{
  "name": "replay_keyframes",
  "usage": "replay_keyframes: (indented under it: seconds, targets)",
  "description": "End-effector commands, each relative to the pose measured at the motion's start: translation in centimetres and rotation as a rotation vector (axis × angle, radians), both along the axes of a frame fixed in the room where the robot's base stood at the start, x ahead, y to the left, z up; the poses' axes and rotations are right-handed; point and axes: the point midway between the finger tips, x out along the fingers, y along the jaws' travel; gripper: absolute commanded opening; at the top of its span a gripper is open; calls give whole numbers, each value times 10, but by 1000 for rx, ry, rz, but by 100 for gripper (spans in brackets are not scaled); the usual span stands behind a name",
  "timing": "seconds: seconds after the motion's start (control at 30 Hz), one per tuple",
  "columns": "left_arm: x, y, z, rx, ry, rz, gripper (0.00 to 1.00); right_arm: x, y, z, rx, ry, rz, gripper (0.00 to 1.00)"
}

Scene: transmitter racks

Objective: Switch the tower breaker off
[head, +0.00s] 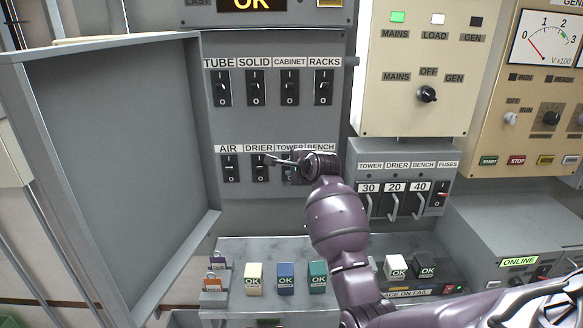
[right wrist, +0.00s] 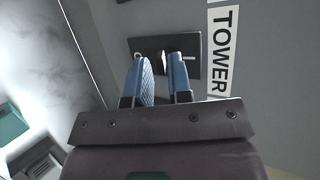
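The tower breaker (right wrist: 190,60) is a black switch plate beside the white TOWER label (right wrist: 222,50) in the right wrist view. In the head view it sits in the lower breaker row, largely hidden by my right gripper (head: 284,161). My right gripper also shows in the right wrist view (right wrist: 160,62), with two blue fingers apart by a narrow gap. The fingertips are over the breaker plate, close to its small lever. I cannot tell whether they touch it, nor which way the lever points. My left gripper is not in view.
The AIR (head: 231,168) and DRIER (head: 259,167) breakers are left of the gripper. An upper row holds TUBE, SOLID, CABINET and RACKS (head: 323,88). An open grey cabinet door (head: 115,150) stands at left. A fuse box (head: 405,215) is at right, beside my right arm.

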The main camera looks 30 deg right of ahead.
Motion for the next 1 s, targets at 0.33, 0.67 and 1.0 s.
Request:
replay_keyframes:
  seconds: [0.33,0.67,1.0]
  targets:
    - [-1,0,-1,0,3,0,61,9,-1,-4,0,-1,0,19]
    - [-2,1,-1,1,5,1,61,8,-1,-4,0,-1,0,0]
    - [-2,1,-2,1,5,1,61,7,0,-7,-20,-36,-1,0]
